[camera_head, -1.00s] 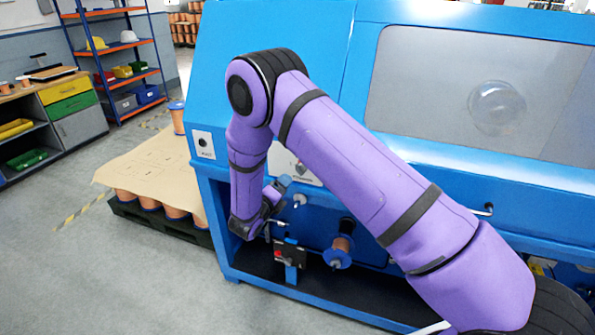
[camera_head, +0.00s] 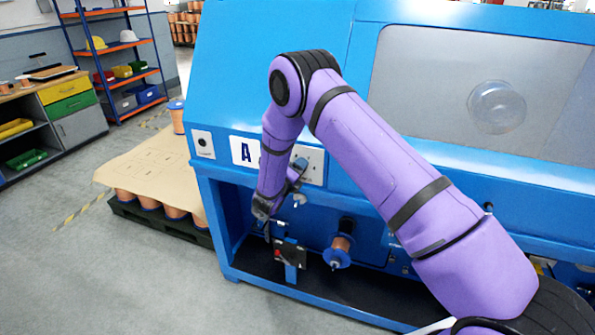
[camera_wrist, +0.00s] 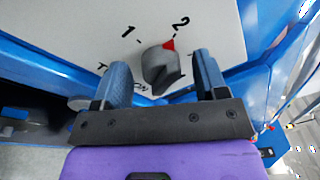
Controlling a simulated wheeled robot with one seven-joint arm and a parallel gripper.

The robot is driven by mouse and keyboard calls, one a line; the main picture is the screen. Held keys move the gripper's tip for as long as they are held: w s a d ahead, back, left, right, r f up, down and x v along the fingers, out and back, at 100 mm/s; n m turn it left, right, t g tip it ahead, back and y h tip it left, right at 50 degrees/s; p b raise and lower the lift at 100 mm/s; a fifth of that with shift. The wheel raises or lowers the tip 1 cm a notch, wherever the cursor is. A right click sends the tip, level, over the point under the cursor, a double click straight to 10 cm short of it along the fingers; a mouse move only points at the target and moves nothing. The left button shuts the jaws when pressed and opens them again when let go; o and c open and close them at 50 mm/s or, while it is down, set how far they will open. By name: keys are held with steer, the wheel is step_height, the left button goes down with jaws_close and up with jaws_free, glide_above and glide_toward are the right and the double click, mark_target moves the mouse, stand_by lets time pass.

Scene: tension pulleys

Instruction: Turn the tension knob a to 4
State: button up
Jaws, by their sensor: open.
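The tension knob (camera_wrist: 158,72) is a grey dial on a pale panel (camera_wrist: 85,25) in the wrist view. Its red pointer (camera_wrist: 169,44) is near the printed 2, on the side toward the 1. No 4 is visible in this view. My gripper (camera_wrist: 160,63) is open, with one blue finger on each side of the knob. A gap shows on both sides and neither finger visibly grips it. The knob cannot be made out there.
The blue machine (camera_head: 270,70) fills the middle and right. A pallet of spools (camera_head: 160,210) stands left. The floor in front is clear.

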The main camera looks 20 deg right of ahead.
steer(key=c, duration=0.9)
